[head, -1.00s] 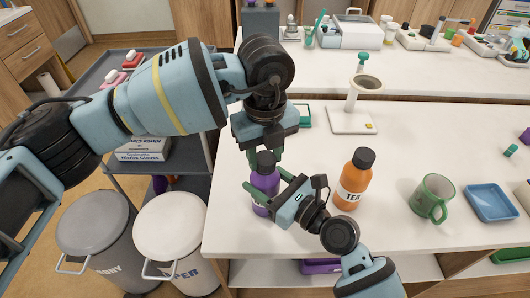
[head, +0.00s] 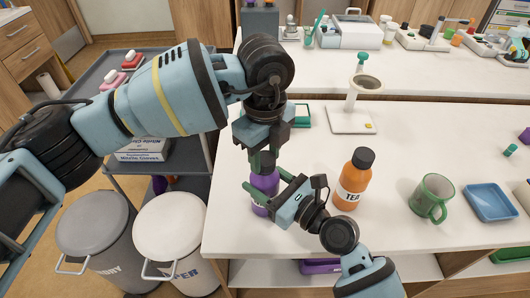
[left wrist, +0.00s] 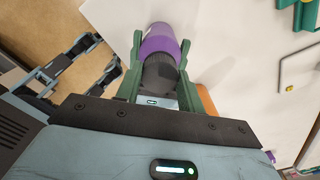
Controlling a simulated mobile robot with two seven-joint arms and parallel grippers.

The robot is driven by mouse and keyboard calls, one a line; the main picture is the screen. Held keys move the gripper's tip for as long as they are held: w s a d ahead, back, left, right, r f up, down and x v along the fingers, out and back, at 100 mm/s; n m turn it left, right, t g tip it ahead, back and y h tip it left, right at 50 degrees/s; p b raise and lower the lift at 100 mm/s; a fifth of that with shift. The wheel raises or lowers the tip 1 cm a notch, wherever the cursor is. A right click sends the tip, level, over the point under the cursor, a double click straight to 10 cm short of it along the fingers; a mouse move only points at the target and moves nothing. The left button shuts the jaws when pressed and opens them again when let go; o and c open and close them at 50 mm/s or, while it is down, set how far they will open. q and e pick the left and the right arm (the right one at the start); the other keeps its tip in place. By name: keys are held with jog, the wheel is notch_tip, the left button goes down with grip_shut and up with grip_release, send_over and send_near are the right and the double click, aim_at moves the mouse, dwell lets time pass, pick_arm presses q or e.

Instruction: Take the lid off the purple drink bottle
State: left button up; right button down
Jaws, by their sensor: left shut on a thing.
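The purple drink bottle (head: 264,182) stands upright near the left edge of the white table. Its dark lid (left wrist: 160,73) shows in the left wrist view between my left fingers; in the head view those fingers mostly cover it. My left gripper (head: 263,160) points down from above and is shut on the lid, which still sits on the bottle's neck. The purple body (left wrist: 156,40) lies beyond the lid in the left wrist view. My right gripper (head: 264,190) comes from the lower right, with its green fingers on both sides of the bottle body, seemingly closed on it.
An orange bottle labelled TEA (head: 353,182) stands close to the right of my right gripper. Farther right are a green mug (head: 432,198) and a blue tray (head: 491,202). A white stand (head: 352,121) is behind. Two bins (head: 174,225) stand on the floor left of the table.

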aim_at(265, 158)
pick_arm(q)
jog(key=shift+r, duration=0.2)
jog(key=shift+r, duration=0.75)
jog(key=shift+r, duration=0.15)
jog(key=shift+r, duration=2)
pick_arm(e)
jog(key=shift+c, duration=1.9)
grip_release()
pick_arm(q)
notch_tip(265, 158, down, 2)
jog(key=shift+f+b, duration=0.25)
jog(key=shift+b, duration=0.25)
pick_arm(e)
jog(key=v, duration=1.2)
